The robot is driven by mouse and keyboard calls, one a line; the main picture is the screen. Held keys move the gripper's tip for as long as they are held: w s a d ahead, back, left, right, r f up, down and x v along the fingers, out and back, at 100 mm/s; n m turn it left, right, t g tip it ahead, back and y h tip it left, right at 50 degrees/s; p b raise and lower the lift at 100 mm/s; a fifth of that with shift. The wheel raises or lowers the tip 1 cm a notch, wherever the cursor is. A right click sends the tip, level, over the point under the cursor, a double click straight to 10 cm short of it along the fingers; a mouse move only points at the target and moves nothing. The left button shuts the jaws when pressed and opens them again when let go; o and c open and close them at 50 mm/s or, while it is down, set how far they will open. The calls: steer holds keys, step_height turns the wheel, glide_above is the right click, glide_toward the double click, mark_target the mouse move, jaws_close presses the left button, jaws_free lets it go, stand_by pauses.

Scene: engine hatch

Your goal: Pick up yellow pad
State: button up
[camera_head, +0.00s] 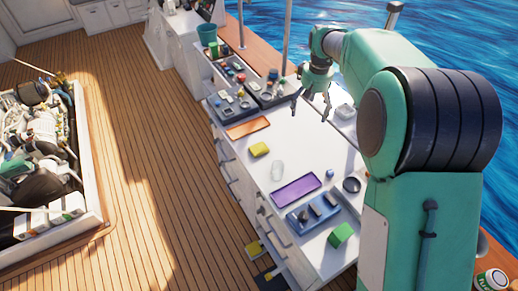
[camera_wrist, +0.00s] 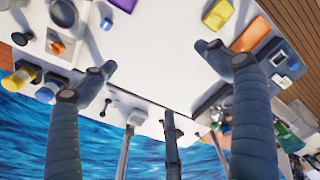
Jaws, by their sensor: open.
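My gripper (camera_head: 311,104) hangs above the far right part of the worktop, well apart from the pad. The pad is not hidden.
A blue tray (camera_head: 312,213) and a green block (camera_head: 341,234) stand in front. Organisers with small parts (camera_head: 240,102) stand behind. Bare worktop lies right of the pad.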

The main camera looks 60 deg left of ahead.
steer(key=s+a+f+n+p, duration=0.1)
steer(key=s+a+f+n, duration=0.1)
steer(key=s+a+f, duration=1.1)
steer(key=shift+s+a+f+n+h, duration=0.3)
steer(key=shift+a+n, duration=0.05)
steer(key=shift+n, duration=0.05)
steer(key=shift+f, duration=0.1)
glide_above(259, 148)
steer(key=shift+w+a+f, duration=0.1)
steer(key=shift+f, duration=2)
steer(key=shift+w+f, duration=0.1)
steer(key=shift+f, duration=2)
steer(key=shift+s+f+p, duration=0.2)
steer(key=shift+f+p, duration=0.2)
steer(key=shift+f, duration=2.2)
steer(key=shift+c, duration=0.5)
steer(key=c, duration=1.3)
